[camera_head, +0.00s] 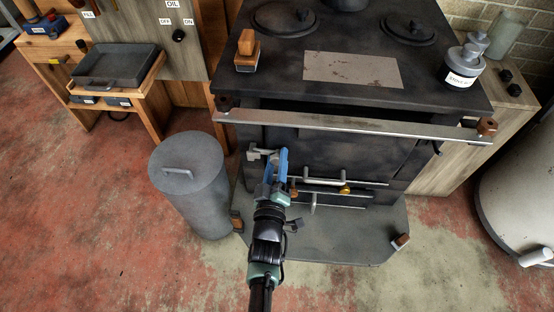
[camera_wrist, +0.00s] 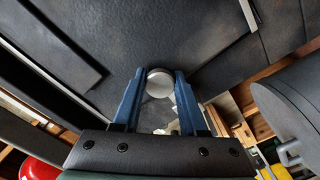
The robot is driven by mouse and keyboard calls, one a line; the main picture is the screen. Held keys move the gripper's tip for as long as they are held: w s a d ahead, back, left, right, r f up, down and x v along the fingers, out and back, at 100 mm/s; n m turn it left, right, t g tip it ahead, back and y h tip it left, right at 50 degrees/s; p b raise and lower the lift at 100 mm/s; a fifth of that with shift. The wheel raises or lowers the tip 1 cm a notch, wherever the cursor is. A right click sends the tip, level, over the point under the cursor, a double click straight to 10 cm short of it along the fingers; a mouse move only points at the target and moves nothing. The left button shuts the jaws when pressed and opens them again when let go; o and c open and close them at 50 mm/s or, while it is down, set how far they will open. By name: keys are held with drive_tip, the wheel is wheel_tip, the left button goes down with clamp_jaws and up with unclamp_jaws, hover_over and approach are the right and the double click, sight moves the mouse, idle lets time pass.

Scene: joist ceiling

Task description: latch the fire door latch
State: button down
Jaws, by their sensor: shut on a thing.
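The dark stove (camera_head: 370,140) fills the upper middle of the head view, with its front below a long metal rail. The fire door latch shows as a pale grey metal piece (camera_head: 256,154) on the left of the stove front, just left of my fingers. My gripper (camera_head: 279,160) is at the stove front with its blue fingers. In the wrist view, my gripper (camera_wrist: 160,85) has the round, light grey end of the latch (camera_wrist: 159,80) between its fingertips, and is shut on it. The fingers hide part of the latch in the head view.
A metal rail (camera_head: 350,125) crosses above my gripper. Rods with a brass knob (camera_head: 345,189) lie to its right. A lidded grey bin (camera_head: 190,190) stands close on the left. A floor plate (camera_head: 340,240) lies below; red floor is open at lower left.

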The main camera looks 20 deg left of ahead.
drive_tip(key=shift+w+a+r, duration=0.1)
drive_tip(key=shift+a+r, duration=0.15)
drive_tip(key=shift+r, duration=0.15)
drive_tip(key=c, duration=0.7)
unclamp_jaws()
drive_tip(key=shift+o, duration=1.2)
drive_tip(key=shift+f, duration=0.1)
drive_tip(key=shift+d+f, duration=0.1)
drive_tip(key=p+v, duration=0.3)
drive_tip(key=v, duration=1)
